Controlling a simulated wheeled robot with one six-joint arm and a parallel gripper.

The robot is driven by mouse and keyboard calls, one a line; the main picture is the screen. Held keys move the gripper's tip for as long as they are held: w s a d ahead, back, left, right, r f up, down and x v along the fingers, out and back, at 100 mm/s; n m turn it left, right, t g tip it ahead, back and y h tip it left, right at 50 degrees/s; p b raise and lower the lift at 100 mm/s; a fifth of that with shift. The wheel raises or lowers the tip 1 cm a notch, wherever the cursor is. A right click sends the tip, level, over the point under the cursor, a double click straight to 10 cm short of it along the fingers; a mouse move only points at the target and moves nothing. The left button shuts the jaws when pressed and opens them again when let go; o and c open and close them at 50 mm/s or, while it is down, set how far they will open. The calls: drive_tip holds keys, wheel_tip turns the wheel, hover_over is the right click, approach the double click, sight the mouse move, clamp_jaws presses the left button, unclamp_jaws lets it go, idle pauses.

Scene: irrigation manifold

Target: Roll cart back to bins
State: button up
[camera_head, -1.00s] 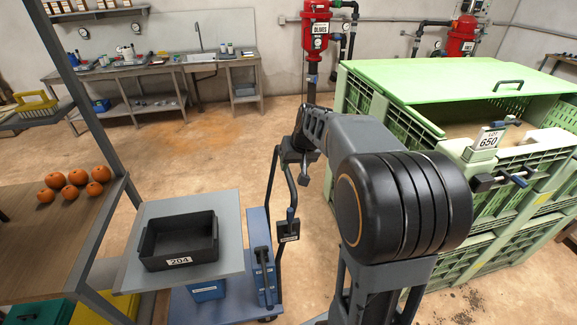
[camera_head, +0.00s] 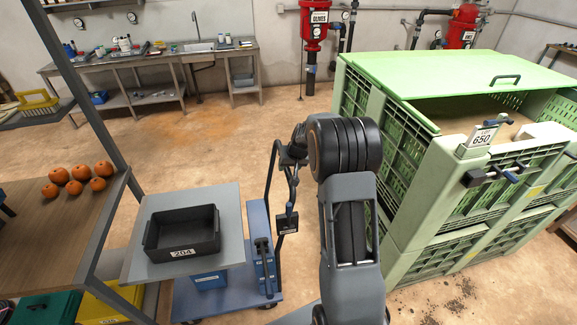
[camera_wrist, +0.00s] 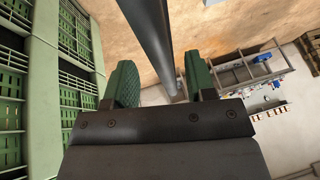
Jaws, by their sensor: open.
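The cart has a blue base (camera_head: 222,300), a grey top shelf (camera_head: 229,215) and a dark upright handle (camera_head: 271,185). A black tray (camera_head: 182,234) marked 204 sits on the shelf. My gripper (camera_head: 288,155) is at the top of the handle, its fingers mostly hidden by my arm. In the wrist view my gripper (camera_wrist: 160,76) is open, with green pads either side of a dark handle bar (camera_wrist: 158,40). The bar runs between the fingers; contact cannot be told. The green bins (camera_head: 430,185) stand to the right, with a lid on top and a tag 650.
A wooden table (camera_head: 48,228) with several oranges (camera_head: 77,180) is close on the cart's left, its metal post beside the shelf. A workbench (camera_head: 150,75) and red tanks (camera_head: 314,28) line the back wall. Open floor (camera_head: 200,140) lies behind the cart.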

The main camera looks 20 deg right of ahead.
drive_tip(key=shift+x, duration=0.95)
drive_tip(key=shift+c, duration=0.2)
clamp_jaws()
